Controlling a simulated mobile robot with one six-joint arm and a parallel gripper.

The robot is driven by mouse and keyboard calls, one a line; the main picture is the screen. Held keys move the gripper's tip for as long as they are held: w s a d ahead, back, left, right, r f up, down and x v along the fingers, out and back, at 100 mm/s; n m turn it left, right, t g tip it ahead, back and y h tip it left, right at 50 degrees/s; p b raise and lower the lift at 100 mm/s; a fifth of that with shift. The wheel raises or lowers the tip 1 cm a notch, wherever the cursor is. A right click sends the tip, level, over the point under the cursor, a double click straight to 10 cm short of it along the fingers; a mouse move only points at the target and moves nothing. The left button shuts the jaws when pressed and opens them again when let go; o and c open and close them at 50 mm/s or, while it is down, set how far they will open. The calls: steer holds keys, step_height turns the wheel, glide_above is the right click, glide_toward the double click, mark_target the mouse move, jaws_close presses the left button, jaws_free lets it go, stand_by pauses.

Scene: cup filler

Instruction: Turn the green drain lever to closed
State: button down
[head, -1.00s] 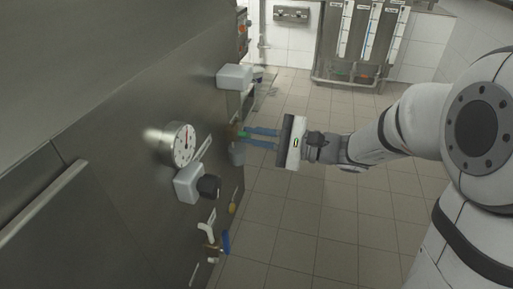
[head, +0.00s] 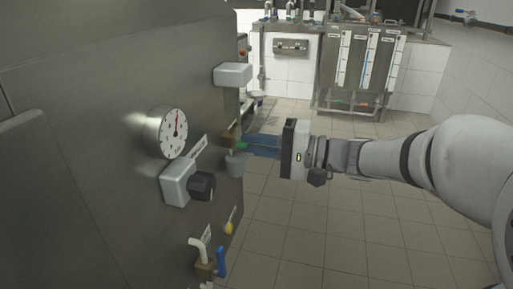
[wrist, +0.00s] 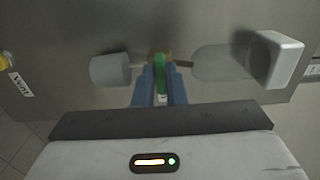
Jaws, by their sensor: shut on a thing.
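The green drain lever (wrist: 160,78) sticks out from a brass valve on the steel machine front, between the blue fingers in the wrist view. In the head view only a small bit of the lever (head: 241,146) shows at the fingertips. My gripper (wrist: 160,92) is shut on the lever, one finger on each side. In the head view my gripper (head: 252,145) reaches in from the right to the machine face. Part of the valve behind the fingers is hidden.
A dial gauge (head: 172,131), a black knob (head: 201,186) and a blue-handled valve (head: 221,261) are on the machine front. A grey cylinder (wrist: 110,69) and a white box (wrist: 277,58) flank the lever. Tiled floor (head: 330,220) lies clear to the right.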

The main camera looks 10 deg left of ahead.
stand_by(0.4)
steer(key=c, duration=1.5)
jaws_free()
steer(key=shift+s+d+p, duration=0.15)
steer(key=shift+d+p, duration=0.5)
steer(key=shift+d, duration=1.3)
steer(key=shift+s+d+p, duration=0.15)
steer(key=shift+d+p, duration=0.45)
steer(key=shift+d, duration=1.35)
